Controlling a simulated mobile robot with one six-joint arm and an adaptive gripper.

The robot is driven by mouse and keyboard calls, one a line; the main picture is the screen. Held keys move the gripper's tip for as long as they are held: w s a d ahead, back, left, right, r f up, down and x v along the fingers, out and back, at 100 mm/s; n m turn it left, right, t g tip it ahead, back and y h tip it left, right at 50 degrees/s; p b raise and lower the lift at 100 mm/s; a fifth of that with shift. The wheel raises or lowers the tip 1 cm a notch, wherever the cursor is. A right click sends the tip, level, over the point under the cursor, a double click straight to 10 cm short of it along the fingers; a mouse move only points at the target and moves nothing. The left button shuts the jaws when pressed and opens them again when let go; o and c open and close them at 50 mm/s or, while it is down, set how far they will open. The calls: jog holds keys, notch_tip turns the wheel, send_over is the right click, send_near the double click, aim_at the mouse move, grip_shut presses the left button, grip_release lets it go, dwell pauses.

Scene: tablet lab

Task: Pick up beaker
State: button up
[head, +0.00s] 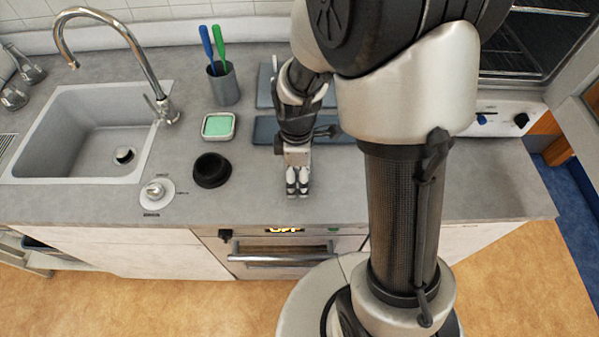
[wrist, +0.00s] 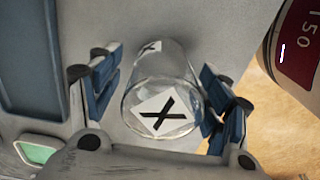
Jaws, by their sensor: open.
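The beaker (wrist: 160,72) is clear glass with black X marks on white labels. In the wrist view it sits between the two blue-padded fingers of my gripper (wrist: 163,95). In the head view my gripper (head: 297,188) is low over the front part of the grey counter. I cannot make out the beaker in the head view; the gripper and arm cover that area.
On the counter (head: 470,190) are a black bowl-like object (head: 211,170), a green sponge dish (head: 218,126), a cup with brushes (head: 223,85) and dark trays (head: 264,130). The sink (head: 95,125) is at left. A red-labelled object (wrist: 300,40) shows at the wrist view's right edge.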

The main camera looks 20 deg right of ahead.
jog(key=shift+c, duration=0.2)
jog(key=c, duration=1.2)
jog(key=shift+r, duration=0.2)
